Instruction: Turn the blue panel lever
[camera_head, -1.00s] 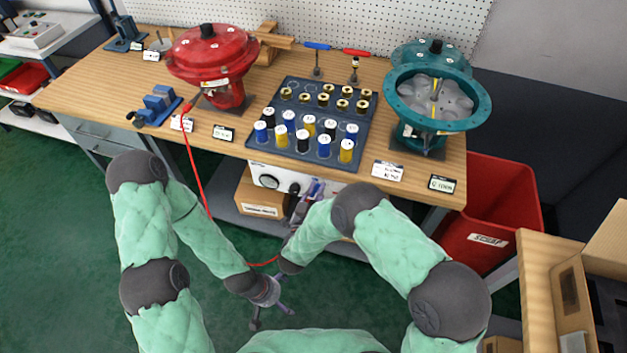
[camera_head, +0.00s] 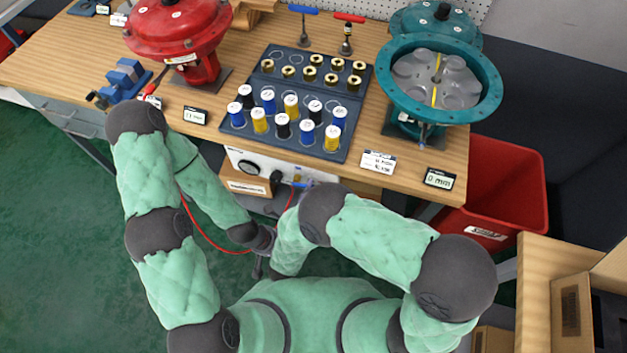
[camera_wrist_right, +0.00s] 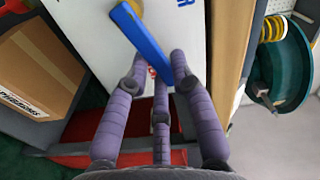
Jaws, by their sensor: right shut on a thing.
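The blue lever (camera_wrist_right: 142,40) is a flat bar on the white panel (camera_wrist_right: 172,28) in the right wrist view. It runs diagonally from its brass-coloured pivot at the top down to my fingers. My right gripper (camera_wrist_right: 158,78) is shut on the lever's lower end, with purple fingers on both sides of it. In the head view the panel (camera_head: 240,157) is below the bench's front edge, and my right arm hides much of it and the gripper.
A cardboard box (camera_wrist_right: 40,70) stands beside the panel. The wooden bench (camera_head: 390,185) overhangs it, carrying a tray (camera_head: 345,140) of spools, a red actuator (camera_head: 180,35) and a teal housing (camera_head: 450,110). A red bin (camera_head: 500,190) stands at right. A red cable (camera_head: 200,228) loops below.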

